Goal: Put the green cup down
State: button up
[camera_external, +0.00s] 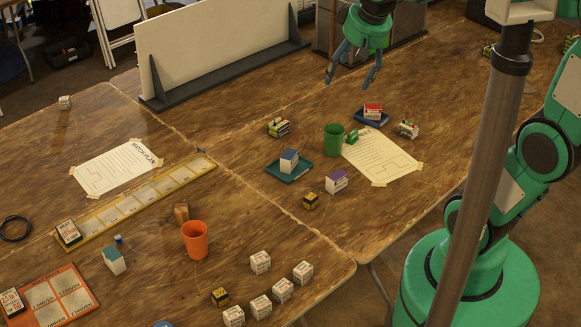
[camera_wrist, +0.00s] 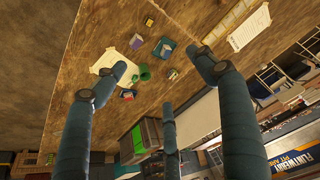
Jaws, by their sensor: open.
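The green cup (camera_external: 333,140) stands upright on the wooden table, at the left edge of a taped white sheet (camera_external: 383,160). A small green block (camera_external: 352,136) is just right of it. My gripper (camera_external: 350,80) is open and empty, raised above the back of the table, apart from the cup. In the wrist view the green cup (camera_wrist: 144,72) shows beyond my spread fingers, and nothing is between them.
Near the cup are a teal tray (camera_external: 276,174) with a blue-and-white box, a blue tray (camera_external: 372,122) with a red-and-white box, and several small boxes. An orange cup (camera_external: 196,240) stands at front left. A white panel (camera_external: 215,45) rises at the back.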

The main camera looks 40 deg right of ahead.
jog(key=s+a+n+t, duration=0.1)
jog(key=s+a, duration=0.4)
jog(key=s, duration=0.9)
jog(key=shift+s+a+n+y, duration=0.15)
jog(key=shift+s+n+y, duration=0.15)
jog(key=shift+n, duration=0.2)
